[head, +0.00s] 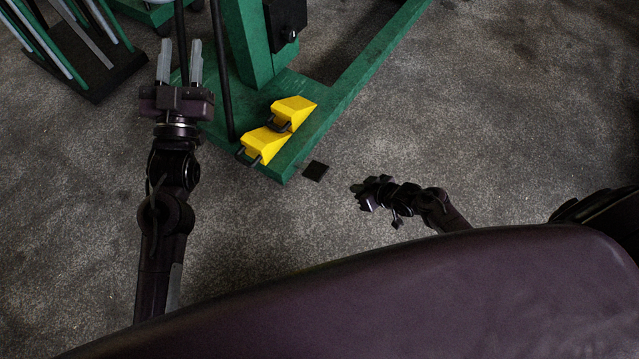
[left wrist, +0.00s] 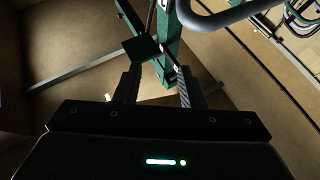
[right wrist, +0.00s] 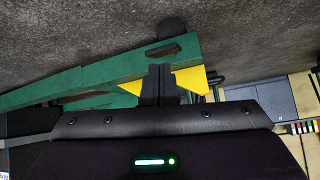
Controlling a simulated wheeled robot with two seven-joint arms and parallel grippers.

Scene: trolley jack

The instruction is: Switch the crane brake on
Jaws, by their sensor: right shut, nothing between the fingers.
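The green crane base (head: 330,105) lies on the floor at the top centre of the head view, with a green column (head: 247,45) rising from it. Two yellow wedge-shaped blocks (head: 266,143) with black handles sit on the base. I cannot tell which part is the brake. My left gripper (head: 180,62) is open and empty, left of the column; its spread fingers also show in the left wrist view (left wrist: 158,88). My right gripper (head: 368,192) is shut and empty, right of the base's near end. In the right wrist view its fingers (right wrist: 158,84) overlap the yellow blocks (right wrist: 192,80) behind.
A black box (head: 286,18) with a round knob is on the column. A small dark square (head: 315,170) lies on the floor by the base end. A rack with rods (head: 85,50) stands at the upper left. The grey floor (head: 500,110) at right is clear.

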